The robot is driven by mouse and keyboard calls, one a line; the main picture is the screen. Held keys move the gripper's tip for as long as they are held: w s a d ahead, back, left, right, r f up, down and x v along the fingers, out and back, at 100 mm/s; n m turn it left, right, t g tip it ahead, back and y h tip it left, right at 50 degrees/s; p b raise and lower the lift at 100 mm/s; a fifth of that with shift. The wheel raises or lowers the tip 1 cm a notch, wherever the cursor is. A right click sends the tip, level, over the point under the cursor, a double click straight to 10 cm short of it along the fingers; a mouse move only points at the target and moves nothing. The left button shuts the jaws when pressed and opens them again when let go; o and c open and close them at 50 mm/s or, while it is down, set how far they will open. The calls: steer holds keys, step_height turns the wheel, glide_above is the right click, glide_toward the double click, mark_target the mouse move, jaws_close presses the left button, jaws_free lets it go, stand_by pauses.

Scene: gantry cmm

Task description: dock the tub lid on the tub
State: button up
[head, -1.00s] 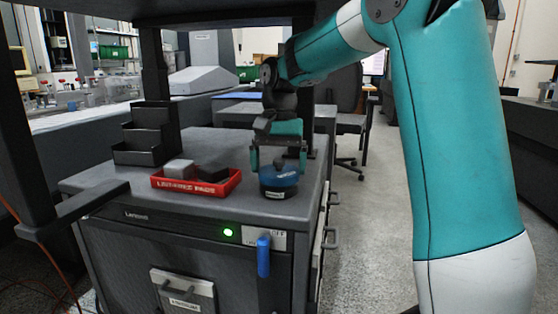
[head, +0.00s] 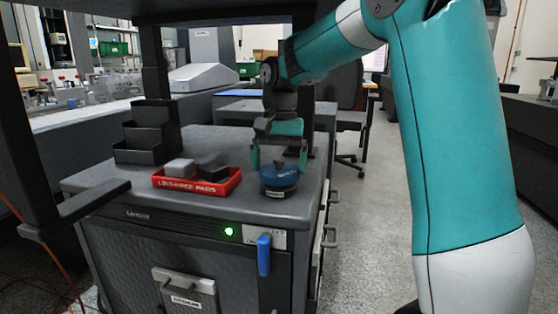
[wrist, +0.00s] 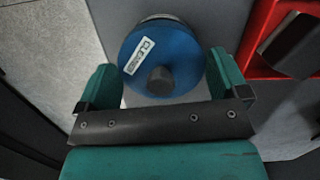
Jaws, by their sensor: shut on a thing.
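The tub lid (head: 279,174) is a blue disc with a dark knob and a white "CLEANER" label. It sits at the top of the dark tub (head: 276,191), which stands on the grey cabinet top near its front right. The lid looks slightly tilted in the head view; whether it is fully seated I cannot tell. My gripper (head: 279,160) points down with its teal fingers on either side of the lid, shut on it. In the wrist view the lid (wrist: 185,60) lies between the fingers (wrist: 165,82), and a sliver of the tub's rim (wrist: 160,17) shows beyond it.
A red tray (head: 196,188) with grey and black blocks stands left of the tub. A dark stepped organizer (head: 148,137) is behind it. The cabinet (head: 185,245) has a blue handle (head: 264,255) and a green light on its front. Its right edge is close to the tub.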

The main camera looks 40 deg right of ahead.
steer(key=shift+f+b, duration=0.3)
steer(key=shift+f, duration=0.35)
steer(key=o, duration=0.6)
steer(key=shift+c, duration=0.2)
steer(key=shift+r, duration=0.1)
